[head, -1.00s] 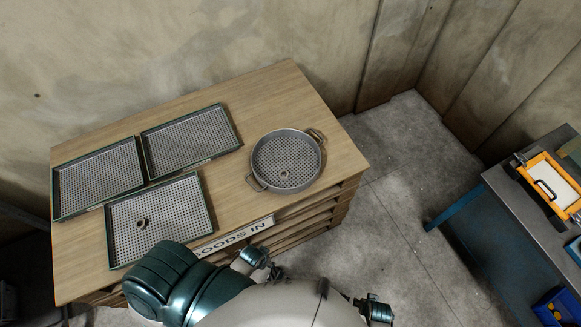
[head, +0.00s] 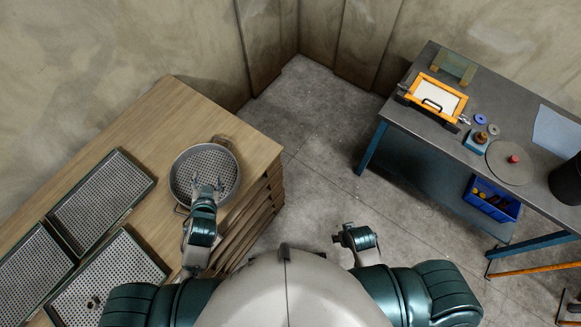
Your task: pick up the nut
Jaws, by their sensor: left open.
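A small dark ring-shaped nut (head: 93,303) lies on the perforated floor of the lower rectangular tray (head: 150,262). The round perforated basket (head: 178,168) stands at the right end of the wooden table. My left gripper (head: 207,185) is over the basket, open, its fingers pointing to the basket floor. No nut shows in the basket now; the gripper covers part of its floor. Whether anything is between the fingers is too small to tell. My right gripper (head: 343,236) is over the grey floor, away from both tables; its finger opening is unclear.
The wooden table (head: 165,105) also holds two more rectangular trays (head: 119,150) (head: 12,241). A dark workbench (head: 415,118) at right carries an orange frame (head: 463,99), a round disc and small parts. A blue bin (head: 510,210) sits below. The floor between the tables is clear.

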